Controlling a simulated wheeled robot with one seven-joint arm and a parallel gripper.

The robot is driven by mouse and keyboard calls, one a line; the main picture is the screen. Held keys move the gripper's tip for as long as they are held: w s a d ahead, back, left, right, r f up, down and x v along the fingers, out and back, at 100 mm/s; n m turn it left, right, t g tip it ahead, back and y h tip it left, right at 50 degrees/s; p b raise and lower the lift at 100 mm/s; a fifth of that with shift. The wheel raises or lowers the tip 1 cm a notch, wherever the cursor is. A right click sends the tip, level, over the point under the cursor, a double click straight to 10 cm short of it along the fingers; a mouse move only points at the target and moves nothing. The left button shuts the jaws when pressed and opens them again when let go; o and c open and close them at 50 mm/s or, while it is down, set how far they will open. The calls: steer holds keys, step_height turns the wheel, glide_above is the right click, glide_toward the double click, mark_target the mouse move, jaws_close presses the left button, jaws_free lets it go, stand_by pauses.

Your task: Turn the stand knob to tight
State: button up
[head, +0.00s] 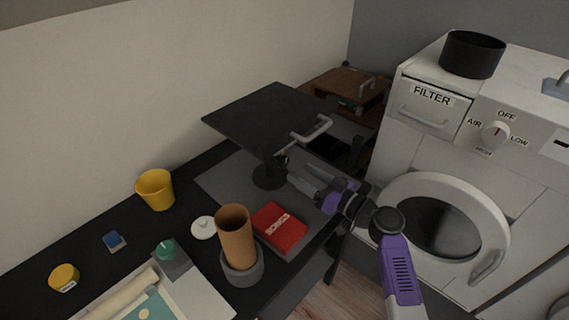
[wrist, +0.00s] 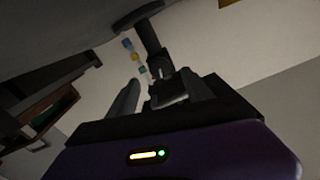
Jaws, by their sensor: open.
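The black stand (head: 262,121) has a flat top plate with a pale handle. It stands on a short post and round base on the dark desk mat. My gripper (head: 297,174) is open, just right of the post, with its fingers pointing toward it under the plate. In the wrist view my open gripper (wrist: 160,84) has one finger on each side of the picture's middle. The stand's dark post (wrist: 152,38) runs down toward the gap between them. A small dark knob (wrist: 157,73) shows near the fingertips. Its setting and any contact cannot be told.
A red box (head: 279,229) and a brown cup (head: 235,238) in a grey holder stand in front of the stand. A yellow cup (head: 155,189) stands to the left. A white machine (head: 454,165) with a round door stands right of the desk.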

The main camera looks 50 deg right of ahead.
mark_target(285, 163)
steer(key=w+p, duration=0.1)
steer(key=w, duration=0.5)
steer(key=shift+w+a, duration=0.1)
steer(key=shift+w, duration=0.15)
jaws_close()
